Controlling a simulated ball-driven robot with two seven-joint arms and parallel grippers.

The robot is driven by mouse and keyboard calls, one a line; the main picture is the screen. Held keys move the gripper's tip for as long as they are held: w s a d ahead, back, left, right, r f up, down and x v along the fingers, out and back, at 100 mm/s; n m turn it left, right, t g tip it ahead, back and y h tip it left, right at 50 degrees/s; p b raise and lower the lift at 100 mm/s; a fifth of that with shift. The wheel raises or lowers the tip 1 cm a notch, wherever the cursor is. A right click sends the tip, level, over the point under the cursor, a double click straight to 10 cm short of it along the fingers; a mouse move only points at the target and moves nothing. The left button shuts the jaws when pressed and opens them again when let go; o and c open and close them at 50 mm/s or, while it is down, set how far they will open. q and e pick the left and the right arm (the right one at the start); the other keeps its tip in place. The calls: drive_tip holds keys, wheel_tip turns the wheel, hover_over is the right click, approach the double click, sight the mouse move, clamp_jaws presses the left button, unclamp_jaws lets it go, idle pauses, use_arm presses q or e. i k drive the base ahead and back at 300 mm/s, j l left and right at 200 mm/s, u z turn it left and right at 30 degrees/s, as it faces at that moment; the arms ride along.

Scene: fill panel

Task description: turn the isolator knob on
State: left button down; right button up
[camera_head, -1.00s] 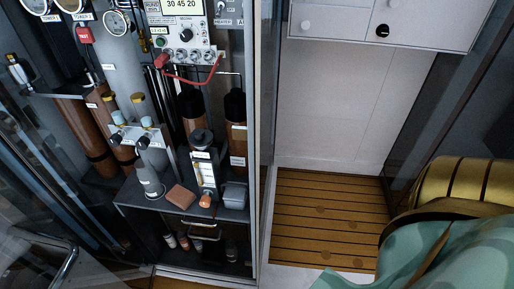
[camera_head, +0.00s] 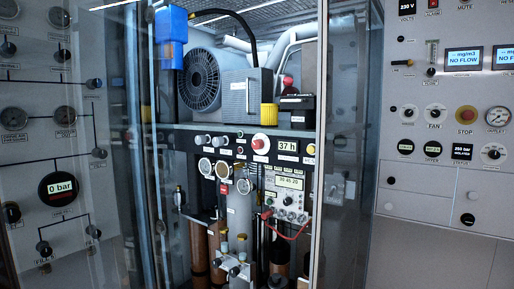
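I cannot make out a label reading isolator, so I cannot tell which knob it is. A red round knob on a white plate (camera_head: 261,143) sits on the dark strip of the cabinet, left of a display reading 37 h (camera_head: 288,146). Neither of my grippers is in view.
A glass-sided cabinet (camera_head: 319,150) stands in the middle, holding a compressor with a fan (camera_head: 201,80), gauges and brown cylinders (camera_head: 199,255). A left panel (camera_head: 25,170) carries gauges, valves and a 0 bar display (camera_head: 61,189). White drawers (camera_head: 430,208) lie below the right panel.

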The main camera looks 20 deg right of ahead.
sight(259, 143)
drive_tip(key=l+u, duration=0.15)
drive_tip(key=u, duration=0.25)
drive_tip(key=i+l+u, duration=0.1)
drive_tip(key=u, duration=0.3)
drive_tip(key=l+u, duration=0.25)
drive_tip(key=u, duration=0.15)
drive_tip(key=l, duration=2.35)
drive_tip(key=i, duration=0.05)
